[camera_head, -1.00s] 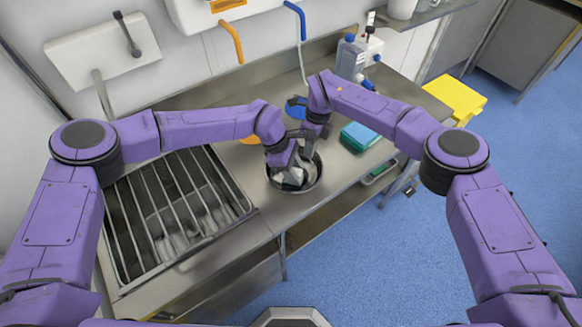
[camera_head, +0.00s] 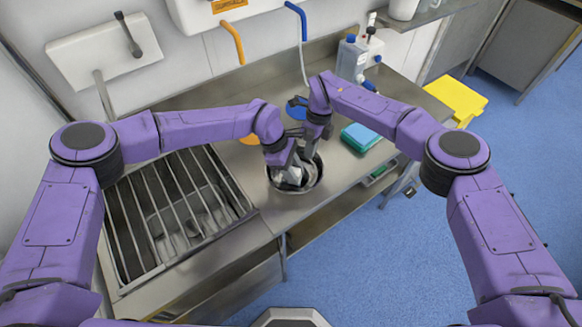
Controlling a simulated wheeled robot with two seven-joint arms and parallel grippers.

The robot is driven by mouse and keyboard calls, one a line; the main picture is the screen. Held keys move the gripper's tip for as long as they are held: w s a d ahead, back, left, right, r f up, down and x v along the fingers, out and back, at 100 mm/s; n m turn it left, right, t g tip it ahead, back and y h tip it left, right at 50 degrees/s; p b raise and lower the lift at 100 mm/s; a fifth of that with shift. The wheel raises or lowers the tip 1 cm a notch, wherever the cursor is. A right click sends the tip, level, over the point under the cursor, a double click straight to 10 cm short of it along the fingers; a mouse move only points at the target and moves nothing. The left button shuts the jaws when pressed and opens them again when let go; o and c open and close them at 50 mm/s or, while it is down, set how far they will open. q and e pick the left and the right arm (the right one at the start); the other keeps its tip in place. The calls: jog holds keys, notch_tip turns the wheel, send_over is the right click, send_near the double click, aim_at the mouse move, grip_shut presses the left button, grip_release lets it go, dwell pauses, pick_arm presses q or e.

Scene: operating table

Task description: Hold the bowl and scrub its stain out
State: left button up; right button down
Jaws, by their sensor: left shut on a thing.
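The metal bowl (camera_head: 313,183) stands on the steel counter, right of the slatted sink. My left gripper (camera_head: 285,168) is at the bowl's left side and is shut on it, as far as the view shows. My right gripper (camera_head: 308,153) points down into the bowl from its back right. The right fingers are hidden at the bowl's inside, so I cannot tell whether they are open or hold something. Something pale grey shows inside the bowl, but what it is and any stain are too small to make out.
The slatted sink grid (camera_head: 180,205) lies to the left. A stack of teal cloths (camera_head: 361,137) lies right of the bowl. Bottles (camera_head: 352,58) stand at the back, with orange and blue round items behind my grippers. The counter's front strip is clear.

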pick_arm(q)
jog(key=shift+s+d, duration=0.3)
jog(key=shift+d, duration=0.15)
jog(key=shift+w+a, duration=0.7)
jog(key=shift+a, duration=0.3)
jog(key=shift+s+d, duration=0.4)
jog(key=shift+d, duration=0.1)
jog(key=shift+r, duration=3.45)
